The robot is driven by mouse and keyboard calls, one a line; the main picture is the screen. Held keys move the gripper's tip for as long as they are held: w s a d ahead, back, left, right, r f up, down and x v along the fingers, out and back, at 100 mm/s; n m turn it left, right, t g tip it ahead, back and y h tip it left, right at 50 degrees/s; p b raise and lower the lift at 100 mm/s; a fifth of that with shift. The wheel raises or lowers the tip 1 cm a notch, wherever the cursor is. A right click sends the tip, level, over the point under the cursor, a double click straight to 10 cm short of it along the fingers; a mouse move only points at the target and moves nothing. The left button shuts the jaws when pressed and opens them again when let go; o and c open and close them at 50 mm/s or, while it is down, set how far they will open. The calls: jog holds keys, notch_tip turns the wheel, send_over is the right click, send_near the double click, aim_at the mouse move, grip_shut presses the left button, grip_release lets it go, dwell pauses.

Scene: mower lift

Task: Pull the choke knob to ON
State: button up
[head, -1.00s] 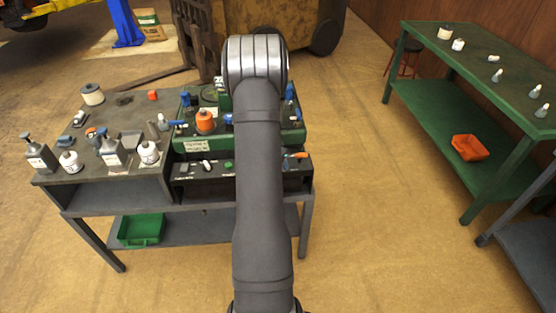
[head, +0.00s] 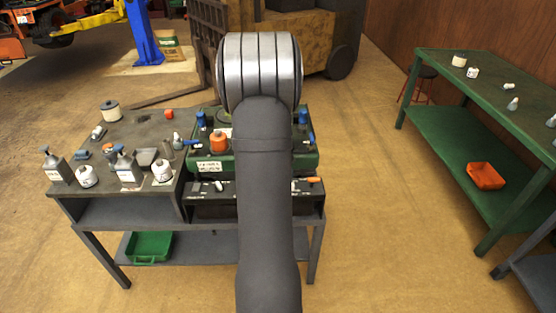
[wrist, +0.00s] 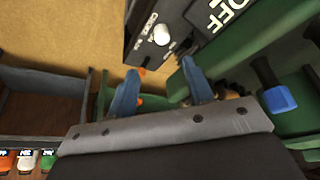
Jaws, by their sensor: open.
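The choke knob (wrist: 161,35) is a round white knob on the black panel, beside lettering that reads CHOKE, at the top of the wrist view. My gripper (wrist: 160,68) is open, with its two blue fingers apart and nothing held between them. The knob lies beyond the fingertips, between their directions, and no finger appears to touch it. Large white OFF lettering (wrist: 225,15) is to its right. In the head view the black panel (head: 205,203) runs along the front of the green machine (head: 215,166); my arm hides its middle and my gripper.
A green ledge (wrist: 265,30) of the machine and a blue-capped part (wrist: 279,98) are close to the right finger. In the head view, bottles and cans crowd the bench top (head: 140,125) at left. An orange-tipped lever (head: 313,180) is at the panel's right. Open floor is at right.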

jog(key=v, duration=0.5)
jog(key=shift+a+r, duration=0.1)
jog(key=shift+r, duration=0.2)
notch_tip(320, 180, up, 20)
dwell(1.8)
jog(key=shift+r, duration=0.15)
dwell(1.8)
